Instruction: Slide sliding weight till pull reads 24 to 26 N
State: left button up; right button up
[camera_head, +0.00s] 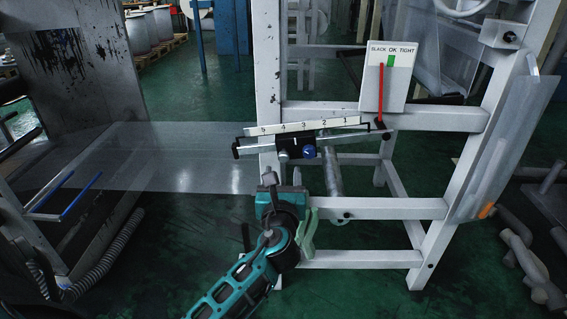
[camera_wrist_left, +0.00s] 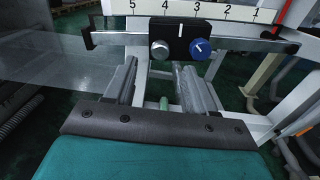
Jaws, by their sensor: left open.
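The sliding weight (camera_head: 296,148) is a black block with a white index line, a silver knob and a blue knob (camera_head: 309,152). It sits on a steel beam (camera_head: 345,137) under a white scale (camera_head: 270,129) numbered 5 to 1. In the left wrist view the weight (camera_wrist_left: 181,40) has its line between 4 and 3. The gauge (camera_head: 372,93) reads SLACK, OK, TIGHT; its red needle (camera_head: 382,85) points just left of the green OK patch (camera_head: 390,61). My left gripper (camera_head: 284,184) is open and empty, below and apart from the weight. My right gripper is out of view.
A white frame (camera_head: 420,208) stands around and behind the beam. A clear film (camera_head: 190,150) runs from the left machine to the frame. A grey roller (camera_head: 333,175) lies below the beam. Loose pipes (camera_head: 525,255) lie on the floor at right.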

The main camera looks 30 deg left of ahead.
aim_at(284, 160)
pick_arm(q)
jog(key=b+x, duration=0.1)
jog(key=x, duration=0.5)
jog(key=shift+w+a, duration=0.1)
jog(key=shift+w, duration=0.15)
grip_shut()
dwell(0.4)
